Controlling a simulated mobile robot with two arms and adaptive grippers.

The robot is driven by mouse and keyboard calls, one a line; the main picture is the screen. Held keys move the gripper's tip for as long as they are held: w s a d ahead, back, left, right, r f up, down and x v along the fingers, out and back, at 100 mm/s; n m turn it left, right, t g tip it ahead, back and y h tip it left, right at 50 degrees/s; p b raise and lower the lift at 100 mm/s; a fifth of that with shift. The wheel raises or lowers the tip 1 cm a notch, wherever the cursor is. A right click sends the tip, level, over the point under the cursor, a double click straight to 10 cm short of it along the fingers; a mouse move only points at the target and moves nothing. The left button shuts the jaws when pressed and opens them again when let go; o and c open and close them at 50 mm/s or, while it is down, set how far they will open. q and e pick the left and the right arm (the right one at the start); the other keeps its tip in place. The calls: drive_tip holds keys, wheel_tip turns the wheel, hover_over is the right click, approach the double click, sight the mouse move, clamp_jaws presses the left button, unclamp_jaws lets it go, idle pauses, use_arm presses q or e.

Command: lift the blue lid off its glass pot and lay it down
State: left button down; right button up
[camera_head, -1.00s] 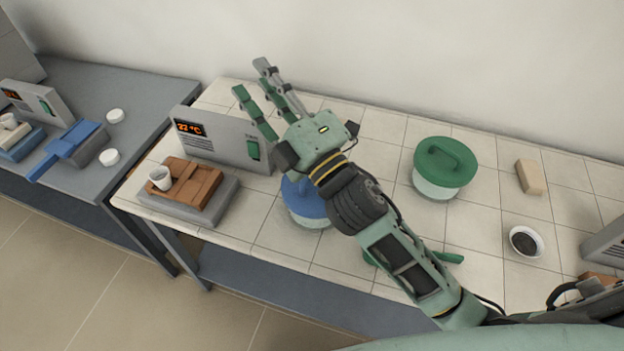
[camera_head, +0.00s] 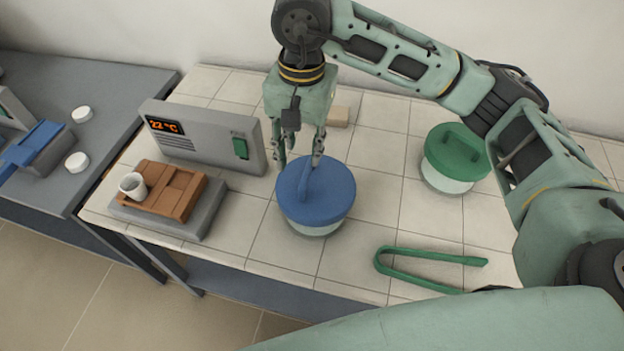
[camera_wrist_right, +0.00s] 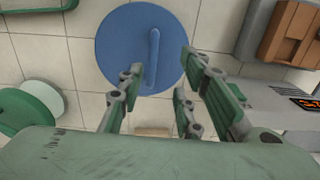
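The blue lid (camera_head: 325,197) is a round disc with a bar handle and sits on its glass pot (camera_head: 314,230) on the tiled table. My right gripper (camera_head: 301,163) points down just above the lid's far edge, beside the handle. In the right wrist view the blue lid (camera_wrist_right: 120,48) lies beyond the spread fingers of the right gripper (camera_wrist_right: 165,85), with the handle between them in the picture. The fingers are apart and hold nothing. My left gripper does not show.
Green tongs (camera_head: 430,257) lie in front. A grey control box (camera_head: 205,138) and a brown block with a white cup (camera_head: 132,186) stand at the left. A beige block (camera_head: 339,116) lies behind.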

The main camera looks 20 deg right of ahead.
sight(307, 171)
drive_tip(key=shift+w+d, duration=0.15)
drive_tip(key=shift+d, duration=0.4)
drive_tip(key=f+p, duration=0.1)
drive_tip(key=f, duration=0.3)
drive_tip(key=f+p, duration=0.1)
drive_tip(key=f, duration=0.1)
drive_tip(key=shift+s+f+p, duration=0.15)
drive_tip(key=shift+s+p, duration=0.15)
drive_tip(key=shift+f, duration=0.6)
clamp_jaws()
